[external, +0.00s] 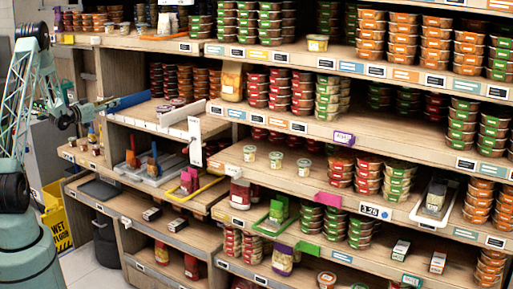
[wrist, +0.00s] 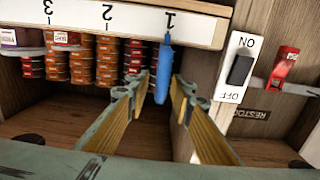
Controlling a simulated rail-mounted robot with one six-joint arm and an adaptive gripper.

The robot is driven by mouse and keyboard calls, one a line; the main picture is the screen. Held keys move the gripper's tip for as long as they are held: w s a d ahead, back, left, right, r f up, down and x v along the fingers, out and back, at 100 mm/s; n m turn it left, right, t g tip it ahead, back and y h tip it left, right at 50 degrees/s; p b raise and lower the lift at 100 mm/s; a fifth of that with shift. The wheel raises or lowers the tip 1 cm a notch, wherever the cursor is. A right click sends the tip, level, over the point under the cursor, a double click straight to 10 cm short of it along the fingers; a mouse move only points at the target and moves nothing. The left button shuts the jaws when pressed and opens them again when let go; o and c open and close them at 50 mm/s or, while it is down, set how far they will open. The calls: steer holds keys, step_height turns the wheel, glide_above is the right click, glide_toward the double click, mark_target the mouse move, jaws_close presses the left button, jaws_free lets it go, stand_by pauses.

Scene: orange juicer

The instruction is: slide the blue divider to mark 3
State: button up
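The blue divider (wrist: 163,72) stands at mark 1 of the white number strip (wrist: 135,17) in the wrist view, and its near end points toward me. The strip appears upside down, with marks 2 and 3 further left. In the external view the blue divider (external: 127,101) shows at the left end of the upper shelf. My gripper (wrist: 160,86) is open, with one fingertip on each side of the divider's near end. Contact between fingers and divider cannot be made out. In the external view my gripper (external: 92,108) is small, just left of the divider.
Stacked orange tubs (wrist: 107,60) stand behind the strip near mark 2, and red tubs near mark 3. An ON/OFF switch (wrist: 240,68) and a red clip (wrist: 284,66) are right of the divider. A white divider (external: 183,113) stands further right on the shelf.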

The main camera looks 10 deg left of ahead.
mark_target(129, 101)
steer(key=shift+x, duration=1.8)
jaws_close()
